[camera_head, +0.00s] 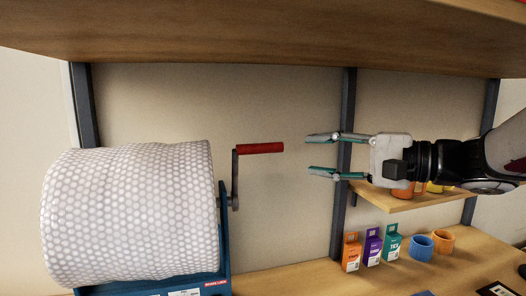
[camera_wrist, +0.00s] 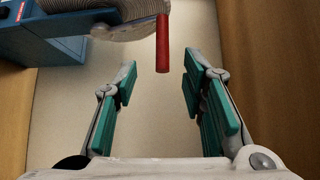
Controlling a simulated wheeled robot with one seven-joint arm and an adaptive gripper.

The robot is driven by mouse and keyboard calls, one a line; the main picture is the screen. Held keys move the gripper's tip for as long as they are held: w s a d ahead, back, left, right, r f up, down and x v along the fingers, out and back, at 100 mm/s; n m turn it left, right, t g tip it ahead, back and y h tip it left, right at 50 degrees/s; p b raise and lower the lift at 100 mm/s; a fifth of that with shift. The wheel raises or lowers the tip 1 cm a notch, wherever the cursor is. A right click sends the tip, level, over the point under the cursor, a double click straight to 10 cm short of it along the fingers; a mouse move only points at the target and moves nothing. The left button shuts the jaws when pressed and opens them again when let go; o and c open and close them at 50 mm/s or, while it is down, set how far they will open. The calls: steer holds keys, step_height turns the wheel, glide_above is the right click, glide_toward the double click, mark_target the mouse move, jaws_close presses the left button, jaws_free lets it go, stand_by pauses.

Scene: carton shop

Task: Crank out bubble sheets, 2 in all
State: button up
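A large roll of white bubble wrap (camera_head: 130,212) sits in a blue dispenser (camera_head: 224,262) at the left of the head view. A crank (camera_head: 235,178) on its right side points up and ends in a red handle (camera_head: 262,148) reaching right. My gripper (camera_head: 308,154) is open and empty, apart from the handle and to its right, fingers pointing left. In the wrist view the red handle (camera_wrist: 163,44) lies ahead of the open gripper (camera_wrist: 152,72), roughly in line with the gap between its teal-padded fingers. The dispenser's blue side (camera_wrist: 22,32) shows at the upper left.
Small orange, purple and green boxes (camera_head: 372,246) and blue and orange tape rolls (camera_head: 420,247) stand on the bench (camera_head: 290,281) at the right. A small shelf (camera_head: 386,202) is behind my gripper. A wide wooden shelf (camera_head: 270,35) hangs above.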

mark_target(261, 152)
steer(key=p+x, duration=0.2)
steer(key=x, duration=1)
steer(key=shift+a, duration=0.25)
steer(key=c, duration=0.8)
steer(key=shift+f, duration=0.1)
jaws_close()
